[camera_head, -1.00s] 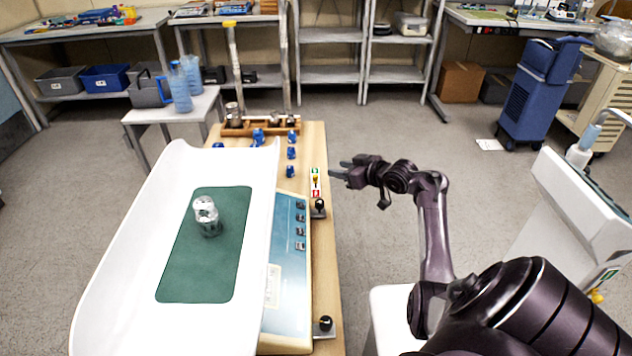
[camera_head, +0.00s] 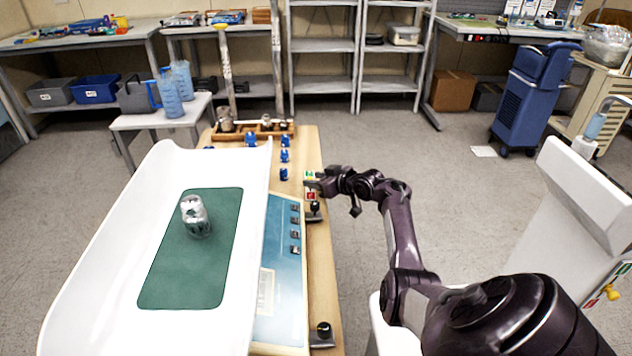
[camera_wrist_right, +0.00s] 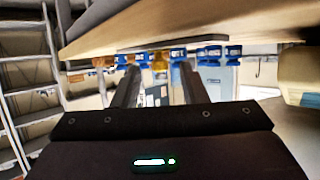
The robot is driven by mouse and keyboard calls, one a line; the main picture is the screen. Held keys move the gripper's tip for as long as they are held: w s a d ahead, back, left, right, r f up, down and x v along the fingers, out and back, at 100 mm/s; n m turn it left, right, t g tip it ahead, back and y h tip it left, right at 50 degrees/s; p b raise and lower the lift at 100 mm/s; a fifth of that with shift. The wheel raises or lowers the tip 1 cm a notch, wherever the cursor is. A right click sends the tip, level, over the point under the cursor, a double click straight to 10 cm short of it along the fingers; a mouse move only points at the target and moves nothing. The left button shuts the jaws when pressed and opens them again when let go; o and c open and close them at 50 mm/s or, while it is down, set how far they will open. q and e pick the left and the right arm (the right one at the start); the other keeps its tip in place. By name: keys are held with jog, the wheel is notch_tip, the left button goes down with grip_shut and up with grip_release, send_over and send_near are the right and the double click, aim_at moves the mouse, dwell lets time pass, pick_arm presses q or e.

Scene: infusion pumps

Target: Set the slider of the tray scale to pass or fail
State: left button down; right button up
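The tray scale has a white curved tray (camera_head: 100,245) with a green mat and a blue control panel (camera_head: 281,270) on its right. The slider's plate (camera_head: 311,197), with a green end at the far side and a red end at the near side, lies on the wooden table edge. My right gripper (camera_head: 311,181) is at this plate and covers its middle, hiding the slider knob in the head view. My left gripper is out of view.
A metal canister (camera_head: 195,216) stands on the mat. Several blue weights (camera_head: 284,156) stand left of the slider plate. Black knobs (camera_head: 315,208) sit on the table's right edge. A second white scale-like unit (camera_head: 590,200) is at right.

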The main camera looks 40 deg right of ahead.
jog(key=shift+w, duration=0.2)
jog(key=shift+c, duration=0.3)
grip_shut()
